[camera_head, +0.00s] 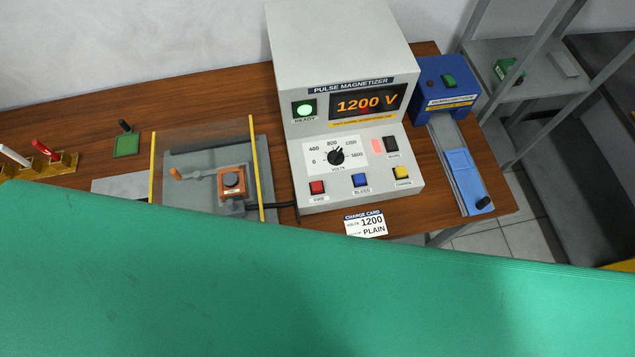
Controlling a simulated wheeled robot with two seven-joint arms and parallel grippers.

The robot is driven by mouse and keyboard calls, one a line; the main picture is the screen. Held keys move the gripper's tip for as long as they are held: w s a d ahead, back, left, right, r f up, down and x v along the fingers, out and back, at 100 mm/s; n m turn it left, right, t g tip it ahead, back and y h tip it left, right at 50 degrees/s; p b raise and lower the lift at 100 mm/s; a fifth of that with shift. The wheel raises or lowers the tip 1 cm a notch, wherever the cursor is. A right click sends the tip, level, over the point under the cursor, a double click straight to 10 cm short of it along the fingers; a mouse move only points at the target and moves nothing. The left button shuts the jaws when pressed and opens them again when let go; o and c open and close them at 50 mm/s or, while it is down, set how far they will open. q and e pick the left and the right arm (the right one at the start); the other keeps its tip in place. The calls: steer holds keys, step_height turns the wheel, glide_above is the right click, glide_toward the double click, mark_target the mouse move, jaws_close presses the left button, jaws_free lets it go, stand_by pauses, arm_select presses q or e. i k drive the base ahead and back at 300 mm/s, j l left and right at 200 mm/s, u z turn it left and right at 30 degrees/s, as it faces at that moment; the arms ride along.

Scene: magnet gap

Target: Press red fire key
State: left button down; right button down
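The red FIRE key (317,188) is at the left of the front panel of the grey pulse magnetizer (342,45). A blue BLEED key (360,180) and a yellow CHARGE key (401,173) are to its right. The display (366,103) reads 1200 V, and the green READY lamp (304,110) is lit. The dial (336,156) is among volt marks. A charge card (365,223) in front reads 1200, PLAIN. Neither of my grippers is in view, and nothing touches the red key.
A clear guard with yellow edges (256,170) stands over the grey fixture (205,160), left of the magnetizer. A blue device (448,85) with a slide is at the right. A large green surface (300,290) fills the foreground and hides the bench front. Shelves (530,60) stand far right.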

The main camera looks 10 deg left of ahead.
mark_target(316, 185)
steer(key=i+l, duration=0.1)
steer(key=l, duration=0.35)
steer(key=i+l, duration=0.1)
steer(key=l, duration=0.3)
steer(key=i+l, duration=0.15)
steer(key=l, duration=0.3)
steer(key=i+l, duration=0.1)
steer(key=l, duration=0.3)
steer(key=u, duration=1.8)
